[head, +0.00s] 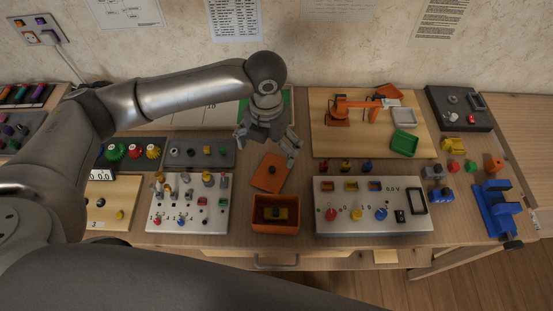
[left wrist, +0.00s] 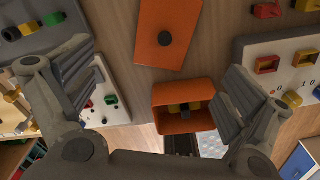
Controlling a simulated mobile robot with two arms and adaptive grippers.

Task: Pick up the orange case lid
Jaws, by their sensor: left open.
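The orange case lid (head: 270,172) is a flat orange plate with a dark round knob in its middle. It lies tilted in angle on the table just behind the open orange case (head: 274,226). The lid also shows at the top of the left wrist view (left wrist: 167,30), with the case (left wrist: 182,128) below it. The case holds a yellow and dark item. My left gripper (head: 268,147) is open and empty above and behind the lid. Its spread fingers show at both sides of the left wrist view (left wrist: 160,95). My right gripper is not seen.
A white switch panel (head: 190,222) stands left of the case and a white panel with knobs (head: 373,226) stands right. A board with an orange crane model (head: 335,112) lies behind right. A grey panel (head: 212,160) lies left of the lid. Little bare table surrounds the lid.

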